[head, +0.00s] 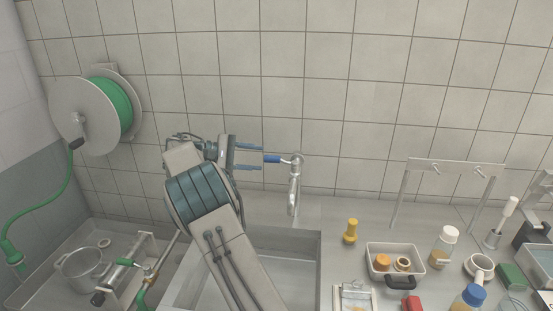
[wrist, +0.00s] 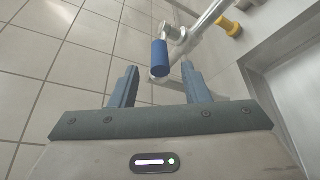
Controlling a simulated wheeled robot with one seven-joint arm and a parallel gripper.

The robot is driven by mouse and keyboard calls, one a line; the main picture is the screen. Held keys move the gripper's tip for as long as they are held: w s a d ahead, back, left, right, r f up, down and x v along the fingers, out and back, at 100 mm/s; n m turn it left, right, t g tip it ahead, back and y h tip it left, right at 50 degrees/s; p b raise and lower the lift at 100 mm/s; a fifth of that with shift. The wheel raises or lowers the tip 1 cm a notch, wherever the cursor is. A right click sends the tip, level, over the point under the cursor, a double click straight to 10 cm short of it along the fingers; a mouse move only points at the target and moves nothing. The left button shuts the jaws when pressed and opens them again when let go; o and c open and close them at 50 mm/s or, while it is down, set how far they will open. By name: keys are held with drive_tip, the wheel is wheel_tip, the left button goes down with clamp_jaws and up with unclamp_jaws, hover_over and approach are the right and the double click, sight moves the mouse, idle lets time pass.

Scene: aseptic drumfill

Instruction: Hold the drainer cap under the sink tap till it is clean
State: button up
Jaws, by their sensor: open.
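My gripper (head: 260,158) is open and empty, reaching right in front of the tiled wall. Its fingertips are close to the blue lever (head: 271,159) of the sink tap (head: 293,185). In the wrist view the blue lever (wrist: 160,56) lies between and just beyond the two fingertips (wrist: 160,68); I cannot tell whether they touch it. The tap's spout points down over the back of the sink (head: 302,243), which my arm partly hides. No running water shows. I cannot pick out the drainer cap for certain; a tray (head: 370,246) on the counter holds small orange and brown round parts.
A yellow fitting (head: 350,232) stands on the counter right of the sink. A green hose reel (head: 105,108) hangs at left, above a basin with a metal pot (head: 84,268).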

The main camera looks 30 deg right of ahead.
sight(276, 160)
drive_tip(key=p+x, duration=0.1)
drive_tip(key=x, duration=0.6)
drive_tip(key=shift+d, duration=0.1)
clamp_jaws()
